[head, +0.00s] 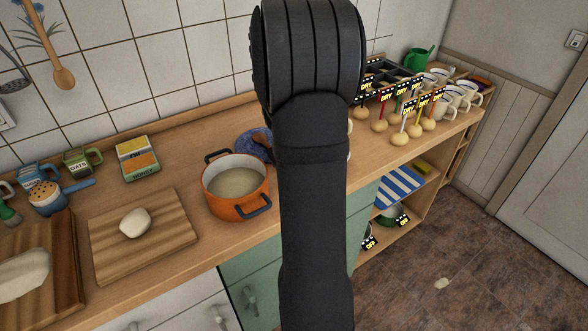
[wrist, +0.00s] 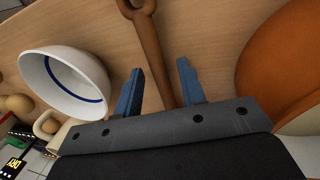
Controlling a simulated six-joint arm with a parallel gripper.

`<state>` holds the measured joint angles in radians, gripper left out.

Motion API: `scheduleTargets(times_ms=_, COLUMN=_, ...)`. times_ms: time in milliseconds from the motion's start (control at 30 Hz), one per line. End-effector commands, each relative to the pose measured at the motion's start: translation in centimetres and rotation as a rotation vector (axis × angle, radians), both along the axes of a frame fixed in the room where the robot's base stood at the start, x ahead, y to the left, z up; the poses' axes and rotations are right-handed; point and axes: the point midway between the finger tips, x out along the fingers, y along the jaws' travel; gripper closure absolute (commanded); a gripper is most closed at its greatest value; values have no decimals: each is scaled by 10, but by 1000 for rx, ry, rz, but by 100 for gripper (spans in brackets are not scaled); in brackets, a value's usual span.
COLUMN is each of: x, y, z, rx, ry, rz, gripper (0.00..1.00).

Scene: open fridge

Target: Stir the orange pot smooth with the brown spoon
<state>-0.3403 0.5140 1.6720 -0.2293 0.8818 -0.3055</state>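The orange pot (head: 228,207) stands on the counter with pale, smooth-looking contents; its orange wall also fills the right of the wrist view (wrist: 275,55). The brown spoon (wrist: 150,42) shows in the wrist view, with a ring-like end at the top. Its shaft runs down between the two blue fingers of my gripper (wrist: 160,67). The fingers are apart, with a visible gap on both sides of the shaft. In the head view my arm hides my gripper; a brown piece, perhaps the spoon, shows at a blue dish (head: 246,145) behind the pot.
A white bowl (wrist: 62,85) with a blue band is left of my fingers in the wrist view. A cutting board (head: 165,250) with dough lies left of the pot. A honey box (head: 138,160) stands behind. Several round-based items labelled DRY (head: 400,138) and mugs stand right.

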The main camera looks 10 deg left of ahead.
Motion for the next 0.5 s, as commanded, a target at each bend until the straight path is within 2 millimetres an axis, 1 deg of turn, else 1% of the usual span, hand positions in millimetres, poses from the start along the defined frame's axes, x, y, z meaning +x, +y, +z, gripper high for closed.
scheduleTargets(times_ms=167, x=0, y=0, z=2, rx=0, ry=0, rz=0, gripper=63)
scheduleTargets(times_ms=267, x=-1, y=1, z=11, rx=1, ry=-2, rz=0, gripper=63)
scheduleTargets(times_ms=367, x=-3, y=4, z=28, rx=1, ry=-3, rz=2, gripper=63)
scheduleTargets(times_ms=500, x=-7, y=5, z=62, rx=1, ry=-6, rz=1, gripper=63)
